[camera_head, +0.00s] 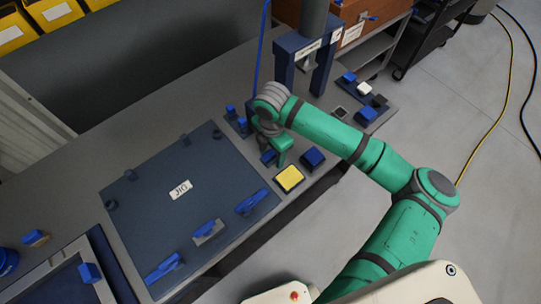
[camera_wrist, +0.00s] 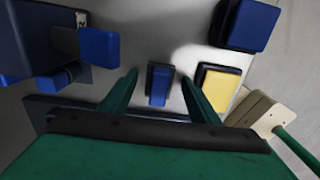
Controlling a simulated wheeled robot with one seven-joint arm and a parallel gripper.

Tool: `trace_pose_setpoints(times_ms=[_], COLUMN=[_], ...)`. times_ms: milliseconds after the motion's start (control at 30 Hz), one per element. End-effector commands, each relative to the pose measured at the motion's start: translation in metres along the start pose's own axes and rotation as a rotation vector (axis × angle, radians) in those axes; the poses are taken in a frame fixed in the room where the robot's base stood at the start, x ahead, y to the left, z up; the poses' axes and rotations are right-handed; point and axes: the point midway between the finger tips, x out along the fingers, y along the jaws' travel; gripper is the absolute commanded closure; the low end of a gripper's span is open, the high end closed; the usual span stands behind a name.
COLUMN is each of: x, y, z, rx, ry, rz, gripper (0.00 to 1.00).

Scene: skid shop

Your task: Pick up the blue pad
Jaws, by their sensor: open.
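My gripper (camera_wrist: 158,78) is open and points down at the table; in the head view (camera_head: 277,152) it hangs just left of the yellow pad. A small blue block on a dark base (camera_wrist: 160,86) lies between my fingers with gaps on both sides; the head view shows it partly hidden by my gripper (camera_head: 267,158). A larger square blue pad on a dark base (camera_wrist: 252,22) sits beyond, to the upper right; it also shows in the head view (camera_head: 313,157). I cannot tell for sure which of these is the task's blue pad.
A yellow pad (camera_head: 289,178) sits close to my right finger, also in the wrist view (camera_wrist: 219,88). The flat JIG plate (camera_head: 165,210) with blue clamps lies left. A blue press frame (camera_head: 303,62) stands behind. More small blocks (camera_head: 366,114) lie at the right end.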

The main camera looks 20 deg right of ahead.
Motion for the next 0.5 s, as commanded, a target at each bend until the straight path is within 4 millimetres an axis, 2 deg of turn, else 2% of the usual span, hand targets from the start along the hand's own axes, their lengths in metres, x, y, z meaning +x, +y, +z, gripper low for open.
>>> trace_pose_setpoints(times_ms=[67,200,267,500], x=[-0.0002,-0.0004,-0.0004,-0.0006], y=[-0.0005,-0.0008,-0.0009,-0.0007], z=[0.0008,0.0013,0.0014,0.0012], rx=[0.002,0.003,0.003,0.002], ry=[0.000,0.000,0.000,0.000], rz=[0.000,0.000,0.000,0.000], gripper=[0.44,0.77,0.88,0.88])
